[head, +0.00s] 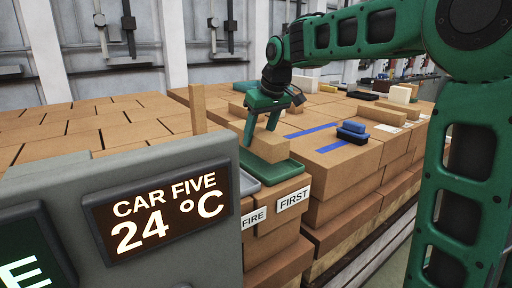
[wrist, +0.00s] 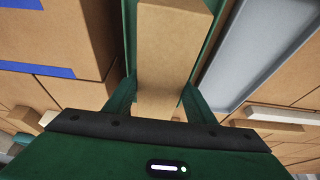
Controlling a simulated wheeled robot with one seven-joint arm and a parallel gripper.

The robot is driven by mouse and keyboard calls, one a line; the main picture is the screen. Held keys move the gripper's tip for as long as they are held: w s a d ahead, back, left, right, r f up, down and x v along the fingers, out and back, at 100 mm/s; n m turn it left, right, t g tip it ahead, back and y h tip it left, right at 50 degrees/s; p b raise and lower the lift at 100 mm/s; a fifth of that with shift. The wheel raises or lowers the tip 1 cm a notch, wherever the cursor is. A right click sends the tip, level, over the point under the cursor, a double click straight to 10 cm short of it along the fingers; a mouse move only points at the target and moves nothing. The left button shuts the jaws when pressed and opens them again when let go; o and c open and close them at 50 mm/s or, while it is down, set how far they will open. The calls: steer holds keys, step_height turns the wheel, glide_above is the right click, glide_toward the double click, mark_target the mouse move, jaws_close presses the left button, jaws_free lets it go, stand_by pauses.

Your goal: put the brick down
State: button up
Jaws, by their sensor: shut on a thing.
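A tan brick (head: 271,147) is held between the fingers of my gripper (head: 262,128), over a green tray (head: 284,174) on the near boxes. In the wrist view the brick (wrist: 172,45) lies lengthwise between the two green fingers of my gripper (wrist: 157,100). Strips of the green tray (wrist: 129,38) show on both sides of the brick there. The brick is low over the tray; I cannot tell whether it touches the tray floor. The brick hides most of the tray's inside in the wrist view.
A grey tray (wrist: 255,45) lies right beside the green one in the wrist view. Labels reading FIRE (head: 253,217) and FIRST (head: 293,200) mark the box fronts. A blue and black item (head: 352,131) sits to the right. An upright tan piece (head: 197,108) stands left of my gripper.

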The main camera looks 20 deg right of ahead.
steer(key=shift+f, duration=1.65)
steer(key=o, duration=1.6)
steer(key=shift+f, duration=0.15)
steer(key=shift+c, duration=0.2)
steer(key=v, duration=1.2)
steer(key=s+d+f+m+g+h, duration=0.15)
steer(key=s+d+f+m, duration=0.35)
steer(key=s+d+f, duration=0.75)
steer(key=s+d+f+m+g, duration=0.1)
steer(key=s+f+m, duration=0.1)
steer(key=s+f, duration=0.4)
steer(key=s+d+f+m+g, duration=0.2)
steer(key=s+f, duration=0.3)
steer(key=s, duration=1.2)
steer(key=shift+f+m, duration=0.35)
steer(key=shift+m, duration=0.15)
steer(key=shift+w, duration=0.1)
